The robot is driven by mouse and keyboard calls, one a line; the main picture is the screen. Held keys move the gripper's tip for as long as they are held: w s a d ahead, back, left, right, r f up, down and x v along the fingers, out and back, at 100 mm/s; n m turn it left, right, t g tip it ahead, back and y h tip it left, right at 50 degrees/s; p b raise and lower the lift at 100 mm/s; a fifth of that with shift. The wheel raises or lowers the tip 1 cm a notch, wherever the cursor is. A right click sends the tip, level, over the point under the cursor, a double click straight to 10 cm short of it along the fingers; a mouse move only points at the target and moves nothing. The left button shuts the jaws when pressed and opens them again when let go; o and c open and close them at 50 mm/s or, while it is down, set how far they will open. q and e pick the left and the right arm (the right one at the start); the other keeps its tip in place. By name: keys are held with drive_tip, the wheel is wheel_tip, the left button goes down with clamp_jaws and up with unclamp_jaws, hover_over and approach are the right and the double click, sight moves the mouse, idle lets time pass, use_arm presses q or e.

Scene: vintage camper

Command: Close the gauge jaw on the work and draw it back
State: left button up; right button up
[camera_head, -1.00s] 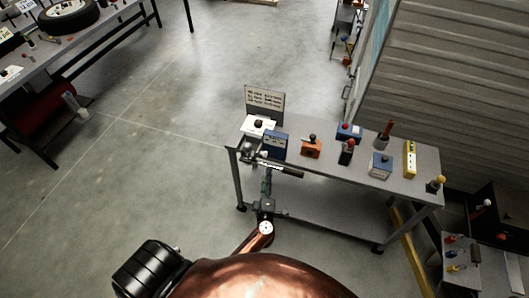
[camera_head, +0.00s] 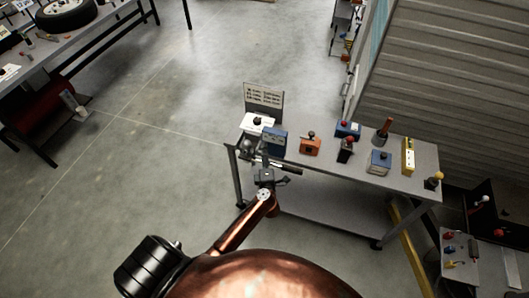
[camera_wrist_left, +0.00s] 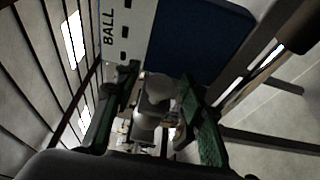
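A blue box (camera_head: 275,143) stands at the table's front left; it looks like the gauge, though its jaw is too small to make out in the head view. In the left wrist view the blue box (camera_wrist_left: 200,38) has a white face marked "BALL". My left gripper (camera_head: 263,168) is at the table's front edge, just in front of this box. In the left wrist view my left gripper (camera_wrist_left: 155,100) has its two green-padded fingers apart, with a grey rounded part (camera_wrist_left: 155,88) between them. Contact cannot be told. My right gripper is not in view.
The grey table (camera_head: 335,178) also holds an orange block (camera_head: 310,146), a blue-grey box (camera_head: 380,162) and a yellow block (camera_head: 408,156). A bar with a black end (camera_head: 288,169) juts along the front edge. A sign (camera_head: 263,97) stands behind.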

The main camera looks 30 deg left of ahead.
use_arm(q)
drive_tip(key=shift+c, duration=0.3)
clamp_jaws()
idle(0.4)
